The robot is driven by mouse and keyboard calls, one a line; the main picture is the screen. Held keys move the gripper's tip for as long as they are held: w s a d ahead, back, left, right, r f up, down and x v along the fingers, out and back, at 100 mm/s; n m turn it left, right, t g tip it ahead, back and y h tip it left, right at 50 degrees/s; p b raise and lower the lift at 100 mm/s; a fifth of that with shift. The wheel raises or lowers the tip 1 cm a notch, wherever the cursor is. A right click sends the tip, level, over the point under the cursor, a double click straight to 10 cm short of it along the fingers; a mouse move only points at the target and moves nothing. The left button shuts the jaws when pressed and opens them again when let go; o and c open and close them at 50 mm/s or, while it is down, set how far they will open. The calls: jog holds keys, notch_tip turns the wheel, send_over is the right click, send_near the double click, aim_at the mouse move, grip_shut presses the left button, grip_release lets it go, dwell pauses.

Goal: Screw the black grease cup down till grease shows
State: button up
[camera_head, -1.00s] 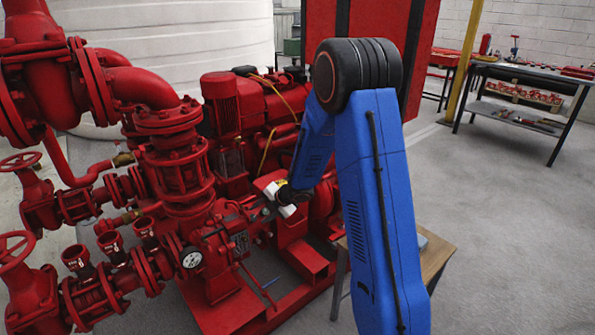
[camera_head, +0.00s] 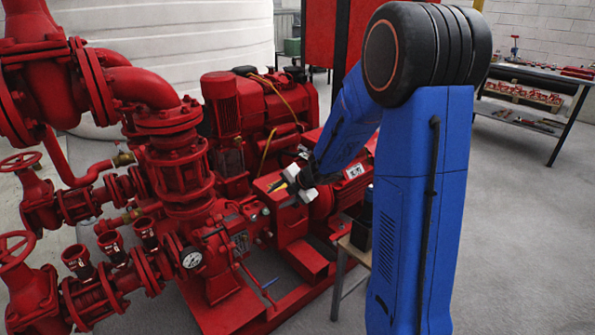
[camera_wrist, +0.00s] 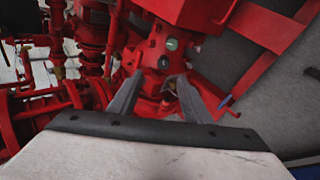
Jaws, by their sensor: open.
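My gripper (camera_head: 279,191) is open and empty beside the red pump's bearing housing. In the wrist view its two grey fingers (camera_wrist: 158,84) stand apart, pointing at the red housing (camera_wrist: 152,50). A small dark and brownish part sits near the right fingertip, too small to identify. I cannot clearly make out the black grease cup, and no grease is visible.
The red pumpset (camera_head: 180,170) with pipes, valves and a pressure gauge (camera_head: 192,258) fills the left. A wooden stand (camera_head: 352,251) with a dark container (camera_head: 361,232) is at right, partly behind my arm. A workbench (camera_head: 530,75) stands far right. Grey floor is open at right.

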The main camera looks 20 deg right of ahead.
jog(key=s+d+r+m+t+h, duration=0.1)
jog(key=d+r+m+h, duration=0.1)
jog(key=r+m, duration=0.2)
jog(key=s+d+r+m+t+h, duration=0.1)
jog(key=s+d+r+m+h, duration=0.1)
jog(key=r, duration=0.5)
jog(key=shift+s+d+r+m+t+h, duration=0.25)
jog(key=shift+d+m+h, duration=0.25)
jog(key=shift+d+m, duration=0.35)
jog(key=shift+w, duration=0.1)
